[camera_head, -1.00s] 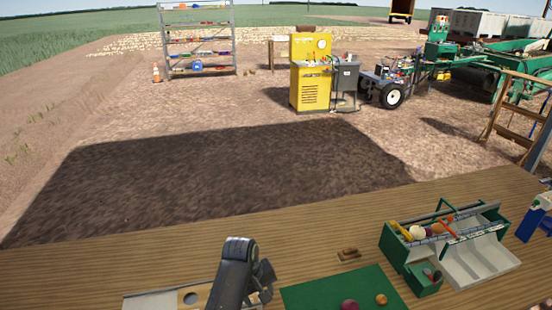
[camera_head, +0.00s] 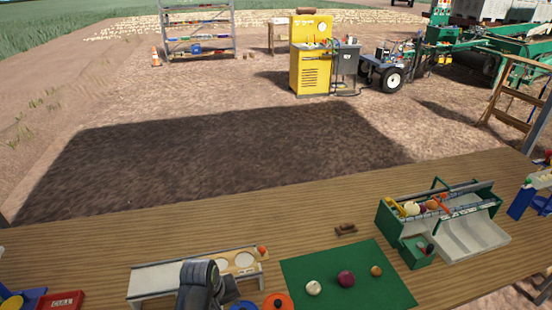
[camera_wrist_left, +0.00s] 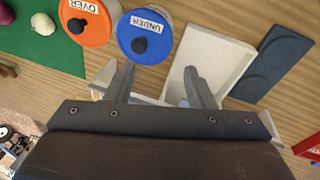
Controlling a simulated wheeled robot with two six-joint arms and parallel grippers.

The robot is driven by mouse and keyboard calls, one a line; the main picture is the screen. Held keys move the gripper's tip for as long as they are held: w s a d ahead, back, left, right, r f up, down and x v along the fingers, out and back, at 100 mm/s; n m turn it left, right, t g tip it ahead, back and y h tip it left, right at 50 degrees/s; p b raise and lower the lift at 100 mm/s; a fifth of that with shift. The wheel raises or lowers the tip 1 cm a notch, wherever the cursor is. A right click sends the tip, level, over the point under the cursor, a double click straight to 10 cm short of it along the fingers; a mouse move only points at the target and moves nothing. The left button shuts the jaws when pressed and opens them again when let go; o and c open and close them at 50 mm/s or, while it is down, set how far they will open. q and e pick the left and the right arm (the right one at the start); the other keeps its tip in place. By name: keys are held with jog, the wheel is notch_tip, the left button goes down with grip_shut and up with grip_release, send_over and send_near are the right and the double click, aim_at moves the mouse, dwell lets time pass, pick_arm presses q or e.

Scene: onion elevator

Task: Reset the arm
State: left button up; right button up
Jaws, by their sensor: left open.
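My left arm (camera_head: 199,283) comes up at the bottom of the head view, over the front of the wooden table; its fingers are hard to make out there. In the left wrist view my left gripper (camera_wrist_left: 158,84) is open, with its two fingers apart and nothing between them. Just beyond the fingertips are a blue lid marked UNDER (camera_wrist_left: 145,37) and a white tray (camera_wrist_left: 205,65). An orange lid marked OVER (camera_wrist_left: 85,22) is beside the blue one. My right gripper is in neither view.
A green mat (camera_head: 330,262) holds a white onion (camera_head: 313,288), a purple onion (camera_head: 346,279) and an orange-brown onion (camera_head: 376,271). A green sorting machine (camera_head: 418,252) stands right of it. A board with round holes (camera_head: 215,264) is behind my arm.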

pick_arm(q)
jog(key=s+a+m+t+y, duration=0.1)
jog(key=s+a+y, duration=0.1)
jog(key=s+a, duration=0.95)
jog(key=s+a+r+m+t+y, duration=0.1)
jog(key=s+a+r+m, duration=0.15)
jog(key=s, duration=0.45)
jog(key=s+a+r+m+y, duration=0.1)
jog(key=s+a+r, duration=0.25)
jog(key=s, duration=0.45)
notch_tip(320, 180, down, 33)
jog(key=a+g+h+b, duration=0.1)
jog(key=b, duration=0.7)
jog(key=s+f+b, duration=0.3)
jog(key=s+f, duration=0.4)
jog(key=f, duration=0.3)
jog(key=s+d+f+g+b, duration=0.1)
jog(key=s+f+b, duration=0.2)
jog(key=s+f, duration=0.4)
notch_tip(320, 180, down, 5)
jog(key=shift+s+d+r+g, duration=0.2)
jog(key=shift+s+g, duration=0.1)
jog(key=shift+s, duration=0.05)
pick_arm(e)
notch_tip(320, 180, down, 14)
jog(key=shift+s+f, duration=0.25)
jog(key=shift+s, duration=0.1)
